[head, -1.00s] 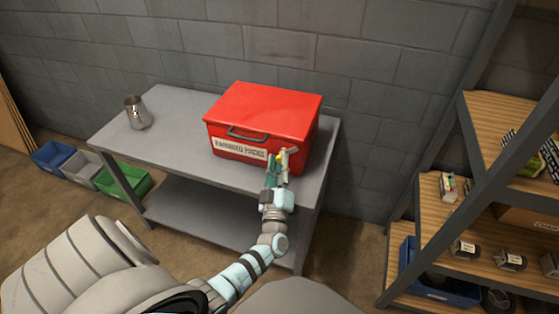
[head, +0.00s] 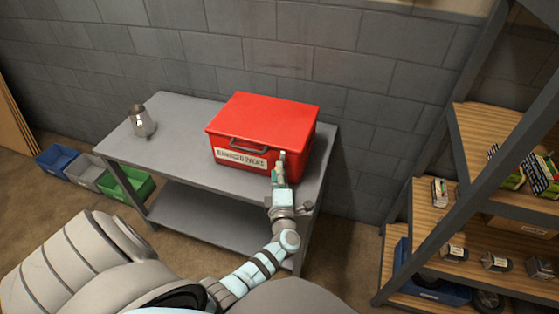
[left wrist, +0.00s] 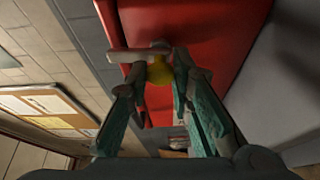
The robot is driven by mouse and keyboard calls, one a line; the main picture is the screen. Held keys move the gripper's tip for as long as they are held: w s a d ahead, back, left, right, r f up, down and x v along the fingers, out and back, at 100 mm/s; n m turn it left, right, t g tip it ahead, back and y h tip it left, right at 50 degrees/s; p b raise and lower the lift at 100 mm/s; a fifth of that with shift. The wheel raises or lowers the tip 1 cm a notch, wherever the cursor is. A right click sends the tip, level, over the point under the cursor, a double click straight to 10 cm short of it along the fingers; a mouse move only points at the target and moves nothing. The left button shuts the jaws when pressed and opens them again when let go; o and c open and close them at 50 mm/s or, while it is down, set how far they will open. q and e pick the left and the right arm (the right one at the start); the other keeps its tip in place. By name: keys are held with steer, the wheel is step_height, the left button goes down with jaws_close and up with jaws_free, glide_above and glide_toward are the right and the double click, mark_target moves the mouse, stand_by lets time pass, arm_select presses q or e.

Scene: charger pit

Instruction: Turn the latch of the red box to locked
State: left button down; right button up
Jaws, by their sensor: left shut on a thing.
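The red box (head: 262,126) stands on the grey metal table, lid down, with a dark handle and a "DAMAGED PACKS" label on its front. My left gripper (head: 280,172) is at the right part of the box's front. In the left wrist view, my left gripper (left wrist: 158,82) has its fingers around the latch (left wrist: 140,54), a grey bar with a yellow part (left wrist: 160,72) beside it, against the red face. It is shut on the latch. In the head view the gripper hides most of the latch. My right gripper is in neither view.
A metal jug (head: 142,121) stands at the left of the table (head: 178,107). Blue, grey and green bins (head: 125,184) sit on the floor to the left. A wooden shelf unit (head: 440,222) with small goods stands at the right. The table left of the box is mostly clear.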

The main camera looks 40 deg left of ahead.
arm_select(q)
steer(key=shift+n, duration=0.4)
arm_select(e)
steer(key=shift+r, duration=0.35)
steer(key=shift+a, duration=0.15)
arm_select(q)
steer(key=c, duration=1.4)
jaws_free()
steer(key=shift+r, duration=0.1)
